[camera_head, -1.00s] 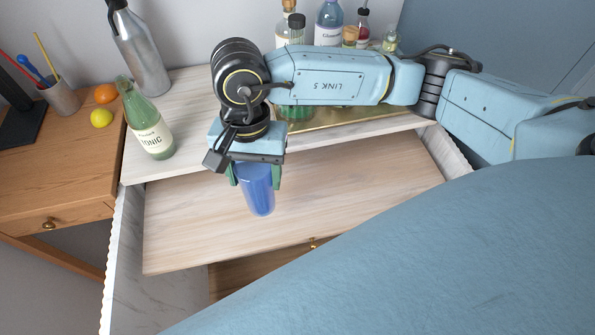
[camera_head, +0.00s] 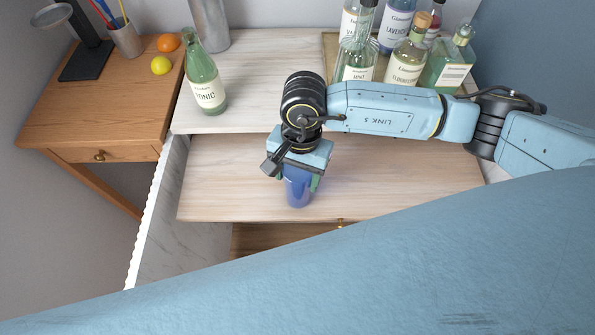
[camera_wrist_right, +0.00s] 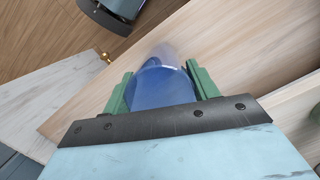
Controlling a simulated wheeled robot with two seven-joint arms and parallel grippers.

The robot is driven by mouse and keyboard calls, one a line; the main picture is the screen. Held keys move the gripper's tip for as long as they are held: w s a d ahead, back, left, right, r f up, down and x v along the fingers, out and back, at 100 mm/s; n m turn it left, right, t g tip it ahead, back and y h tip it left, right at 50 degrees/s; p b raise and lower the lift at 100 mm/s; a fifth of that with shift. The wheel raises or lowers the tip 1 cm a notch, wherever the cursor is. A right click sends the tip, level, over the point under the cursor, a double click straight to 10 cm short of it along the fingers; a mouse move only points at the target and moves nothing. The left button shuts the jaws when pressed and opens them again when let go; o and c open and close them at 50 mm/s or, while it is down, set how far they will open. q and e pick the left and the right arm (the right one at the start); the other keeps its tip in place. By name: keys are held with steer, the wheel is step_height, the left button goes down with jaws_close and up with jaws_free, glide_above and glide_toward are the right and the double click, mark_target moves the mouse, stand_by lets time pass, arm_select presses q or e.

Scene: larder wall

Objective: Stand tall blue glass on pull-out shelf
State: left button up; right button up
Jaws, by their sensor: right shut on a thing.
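The tall blue glass (camera_head: 297,190) is upright in the head view, over the pull-out shelf (camera_head: 225,185), a pale wooden board. My right gripper (camera_head: 301,181) is shut on the glass from above, its green fingers on either side. In the right wrist view the blue glass (camera_wrist_right: 160,82) sits between the two green fingers of the right gripper (camera_wrist_right: 160,88). I cannot tell whether the base of the glass touches the shelf. My left gripper is not in view.
A green tonic bottle (camera_head: 206,85) stands on the upper surface (camera_head: 255,85) behind the shelf. Several bottles, one of them an elderflower bottle (camera_head: 408,62), stand at the back right. The shelf is bare left and right of the glass. A wooden side table (camera_head: 110,95) stands at left.

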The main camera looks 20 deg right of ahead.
steer(key=shift+f, duration=0.15)
steer(key=o, duration=1.5)
steer(key=shift+o, duration=0.2)
step_height(320, 180, up, 12)
steer(key=w+d, duration=0.1)
steer(key=shift+w, duration=0.2)
steer(key=shift+d, duration=0.1)
